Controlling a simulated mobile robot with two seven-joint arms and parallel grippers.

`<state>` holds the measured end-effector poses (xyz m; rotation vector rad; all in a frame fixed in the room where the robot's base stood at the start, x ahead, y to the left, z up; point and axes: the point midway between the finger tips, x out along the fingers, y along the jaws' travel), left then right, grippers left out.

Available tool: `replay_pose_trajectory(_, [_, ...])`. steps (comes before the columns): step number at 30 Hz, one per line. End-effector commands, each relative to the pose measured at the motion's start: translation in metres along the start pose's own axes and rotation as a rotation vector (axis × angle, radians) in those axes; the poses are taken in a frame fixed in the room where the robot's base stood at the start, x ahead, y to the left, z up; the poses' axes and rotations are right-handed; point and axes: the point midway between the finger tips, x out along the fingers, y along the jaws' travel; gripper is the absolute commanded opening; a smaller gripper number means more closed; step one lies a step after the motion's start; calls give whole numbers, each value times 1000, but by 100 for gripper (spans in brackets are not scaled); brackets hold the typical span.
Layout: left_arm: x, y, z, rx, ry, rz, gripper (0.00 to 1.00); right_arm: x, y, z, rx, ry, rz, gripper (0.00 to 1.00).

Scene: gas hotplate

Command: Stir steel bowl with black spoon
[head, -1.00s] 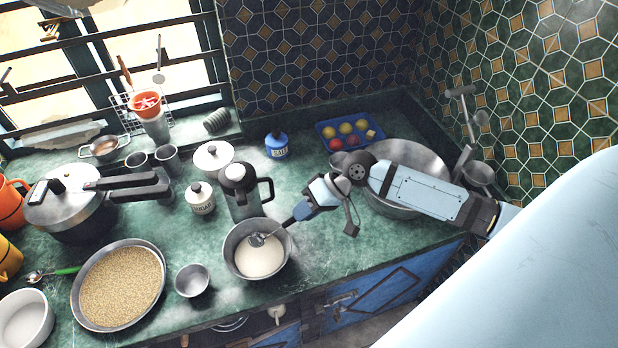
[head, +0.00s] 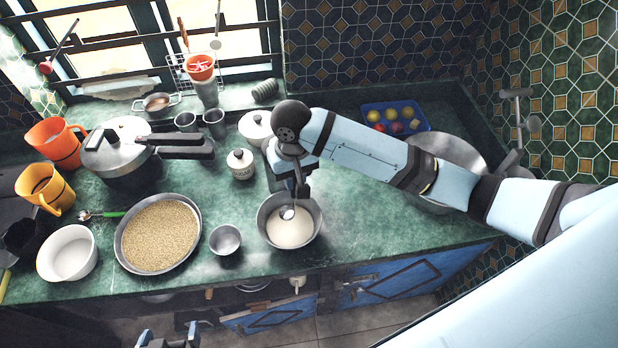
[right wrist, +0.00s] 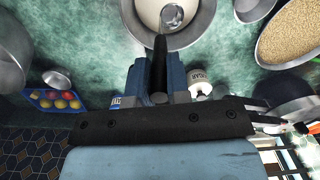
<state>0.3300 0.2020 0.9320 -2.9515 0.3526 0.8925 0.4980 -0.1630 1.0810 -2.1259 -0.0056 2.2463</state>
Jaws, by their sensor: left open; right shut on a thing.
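The steel bowl (head: 317,222) stands on the green counter with white contents in it. It also shows at the top of the right wrist view (right wrist: 206,24). My right gripper (head: 300,188) is above the bowl's far side, shut on the black spoon's handle (right wrist: 160,60). The spoon's silver head (head: 287,212) is in the bowl, at the white contents; how deep it sits I cannot tell. My left gripper (head: 168,340) shows only partly at the bottom edge of the head view, below the counter front, open and away from the bowl.
A small steel cup (head: 225,240) and a wide pan of grain (head: 158,234) stand left of the bowl. A sugar jar (head: 241,164) is behind. A blue tray (head: 396,117) and a large basin (head: 460,150) are at the back right. Counter right of the bowl is clear.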

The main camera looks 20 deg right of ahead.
Motion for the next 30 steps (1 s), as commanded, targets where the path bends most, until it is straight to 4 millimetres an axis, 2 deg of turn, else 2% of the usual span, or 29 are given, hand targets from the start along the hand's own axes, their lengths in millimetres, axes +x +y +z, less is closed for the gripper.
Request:
replay_pose_trajectory(3, [0,0,0,0,-1,0,100,-2,-6,-2,1,-13,33,0])
replay_pose_trajectory(14, [-2,-1,6,-1,-11,-2,100,-4,-6,-2,2,-16,38,0])
replay_pose_trajectory(30, [-2,-1,7,-1,-12,-2,100,-50,-8,1,1,-16,37,0])
